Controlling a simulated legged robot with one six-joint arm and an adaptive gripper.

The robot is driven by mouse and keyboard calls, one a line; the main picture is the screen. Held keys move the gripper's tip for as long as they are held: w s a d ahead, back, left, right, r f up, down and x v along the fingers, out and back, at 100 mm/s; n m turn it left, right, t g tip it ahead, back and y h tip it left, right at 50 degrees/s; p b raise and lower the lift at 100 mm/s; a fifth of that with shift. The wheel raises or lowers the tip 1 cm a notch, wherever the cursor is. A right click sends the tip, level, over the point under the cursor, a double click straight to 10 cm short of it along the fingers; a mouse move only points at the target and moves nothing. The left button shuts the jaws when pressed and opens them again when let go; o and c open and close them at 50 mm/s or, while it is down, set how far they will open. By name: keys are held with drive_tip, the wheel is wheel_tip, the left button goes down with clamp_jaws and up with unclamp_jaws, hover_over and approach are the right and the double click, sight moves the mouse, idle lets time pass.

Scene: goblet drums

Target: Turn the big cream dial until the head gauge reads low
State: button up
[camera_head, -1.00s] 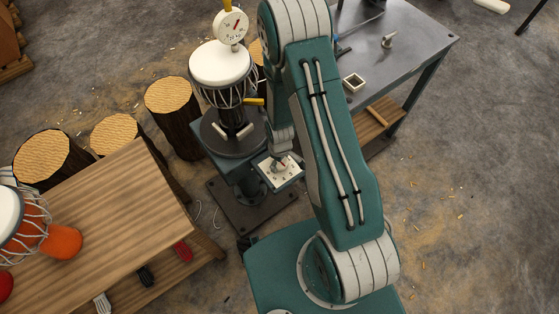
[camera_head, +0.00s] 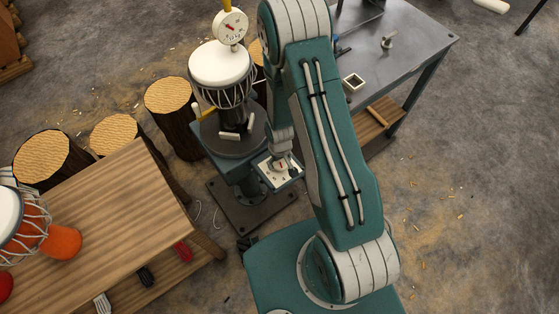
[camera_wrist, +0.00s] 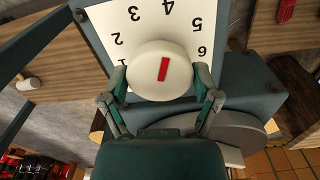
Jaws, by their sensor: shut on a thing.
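The big cream dial (camera_wrist: 147,58) has a red mark and sits on a white number plate (camera_wrist: 112,18). My gripper (camera_wrist: 161,76) is shut on the dial, one finger on each side. The red mark lines up roughly with the 4. In the head view the dial (camera_head: 279,164) is partly hidden under my gripper (camera_head: 283,153). The head gauge (camera_head: 231,26) is a small round white dial with a red needle, above the white drum head (camera_head: 221,62). Its needle slants toward the upper left; its scale is too small to read.
A wooden table (camera_head: 95,215) is at left, log stumps (camera_head: 172,95) behind, a grey metal bench (camera_head: 405,55) at right. Floor at far right is mostly clear.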

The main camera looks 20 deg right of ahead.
sight(280, 162)
drive_tip(key=shift+s, duration=0.1)
drive_tip(key=o, duration=1)
drive_tip(key=shift+c, duration=0.2)
drive_tip(key=shift+r, duration=0.1)
wheel_tip(280, 162, up, 12)
drive_tip(key=shift+f, duration=0.2)
